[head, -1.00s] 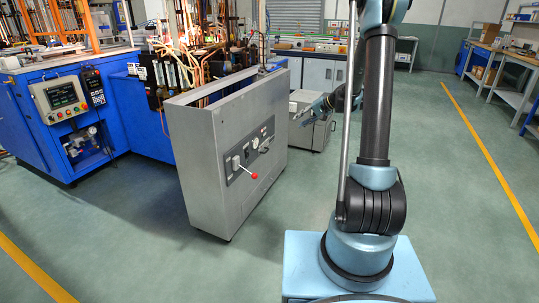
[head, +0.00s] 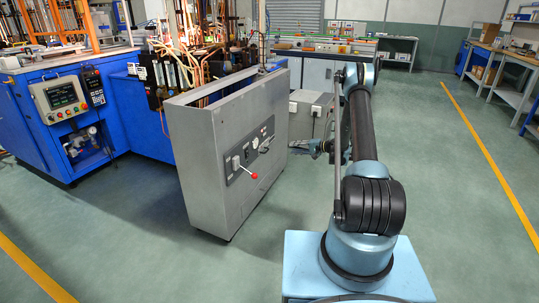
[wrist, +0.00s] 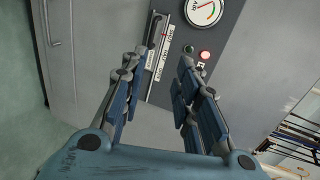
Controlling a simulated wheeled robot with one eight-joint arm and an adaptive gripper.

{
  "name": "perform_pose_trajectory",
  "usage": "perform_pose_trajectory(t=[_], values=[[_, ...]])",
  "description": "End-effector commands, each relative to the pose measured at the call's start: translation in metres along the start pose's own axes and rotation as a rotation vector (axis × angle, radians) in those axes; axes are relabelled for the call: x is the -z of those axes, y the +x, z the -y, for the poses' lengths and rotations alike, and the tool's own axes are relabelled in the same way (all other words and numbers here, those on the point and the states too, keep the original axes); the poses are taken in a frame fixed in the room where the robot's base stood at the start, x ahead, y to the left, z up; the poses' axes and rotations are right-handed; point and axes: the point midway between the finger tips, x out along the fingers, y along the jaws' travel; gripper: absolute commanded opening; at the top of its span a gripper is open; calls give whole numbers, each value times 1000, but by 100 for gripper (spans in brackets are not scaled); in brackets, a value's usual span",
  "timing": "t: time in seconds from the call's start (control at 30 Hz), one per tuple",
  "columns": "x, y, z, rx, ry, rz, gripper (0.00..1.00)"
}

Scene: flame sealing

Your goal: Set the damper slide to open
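In the wrist view a grey panel carries a long narrow slide slot (wrist: 159,36) with a dark piece in it and white labels beside it. This looks like the damper slide, seen at a slant; its setting is too small to read. My gripper (wrist: 158,66) is open and empty, its two blue fingers apart, with the panel beyond them. The lower part of the slot runs behind or near the left fingertip. In the head view my gripper (head: 318,147) is low, just right of the grey cabinet, and its fingers are small and unclear there.
Near the slot are a round gauge (wrist: 204,10), a red lamp (wrist: 205,54) and a dark green button (wrist: 188,48). In the head view a grey cabinet (head: 190,160) with a red-knobbed lever (head: 253,176) stands left of my arm. Floor is clear at right.

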Motion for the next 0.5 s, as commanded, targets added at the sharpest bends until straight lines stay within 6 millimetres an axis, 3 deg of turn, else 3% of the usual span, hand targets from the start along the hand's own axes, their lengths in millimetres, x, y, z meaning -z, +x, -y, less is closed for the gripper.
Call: perform_pose_trajectory(t=[0.2, 0.37, 0.5], values=[[0, 7, -24, 39, 13, -2, 29], [-1, 15, -27, 44, 14, -1, 29], [-1, 34, -26, 44, 13, -1, 29]])
